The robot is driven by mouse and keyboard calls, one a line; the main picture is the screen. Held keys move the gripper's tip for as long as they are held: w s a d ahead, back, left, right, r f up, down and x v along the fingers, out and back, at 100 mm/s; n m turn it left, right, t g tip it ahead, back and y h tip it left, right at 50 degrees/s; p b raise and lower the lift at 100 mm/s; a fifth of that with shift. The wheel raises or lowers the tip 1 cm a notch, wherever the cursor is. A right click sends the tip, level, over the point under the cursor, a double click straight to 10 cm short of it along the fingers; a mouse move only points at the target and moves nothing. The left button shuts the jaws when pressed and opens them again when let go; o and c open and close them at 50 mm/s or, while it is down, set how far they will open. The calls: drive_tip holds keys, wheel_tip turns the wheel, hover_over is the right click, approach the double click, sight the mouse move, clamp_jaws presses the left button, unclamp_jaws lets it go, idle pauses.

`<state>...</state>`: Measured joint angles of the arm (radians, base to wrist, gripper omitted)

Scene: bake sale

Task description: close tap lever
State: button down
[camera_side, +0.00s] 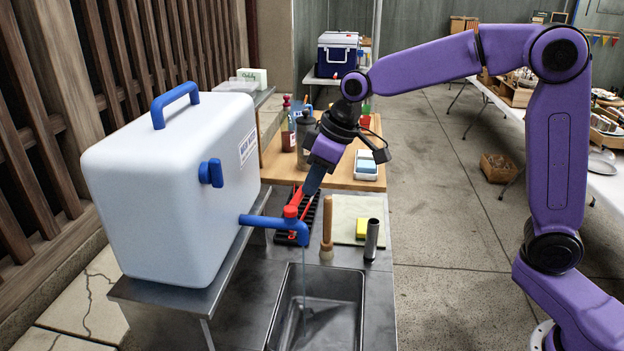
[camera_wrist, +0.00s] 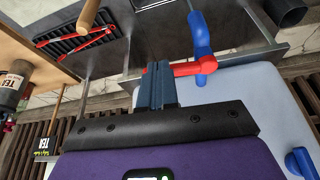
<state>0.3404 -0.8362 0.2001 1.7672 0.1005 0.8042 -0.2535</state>
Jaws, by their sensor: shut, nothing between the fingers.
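The white cooler (camera_side: 170,190) stands on a metal shelf at the left, and its blue tap (camera_side: 262,222) reaches over the sink (camera_side: 318,300). The red tap lever (camera_side: 290,211) sits on top of the tap. A thin stream of water (camera_side: 304,275) falls from the spout into the sink. My gripper (camera_side: 307,192) is shut and empty, angled down with its tips close beside the lever. In the wrist view, the fingertips (camera_wrist: 157,66) are at the left end of the red lever (camera_wrist: 190,69), by the blue tap (camera_wrist: 202,35). I cannot tell whether they touch.
A black rack (camera_wrist: 75,36) with red tongs lies behind the tap. Bottles and a wooden board (camera_side: 275,165) are farther back.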

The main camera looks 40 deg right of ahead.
drive_tip(key=s+d+r, duration=0.5)
drive_tip(key=s+r, duration=0.2)
drive_tip(key=r, duration=0.2)
drive_tip(key=w+a+f, duration=0.5)
drive_tip(key=w+f, duration=0.1)
drive_tip(key=f, duration=0.3)
drive_tip(key=shift+w+m, duration=0.15)
drive_tip(key=shift+m, duration=0.15)
idle(0.6)
drive_tip(key=shift+w+a, duration=0.35)
drive_tip(key=shift+w, duration=0.45)
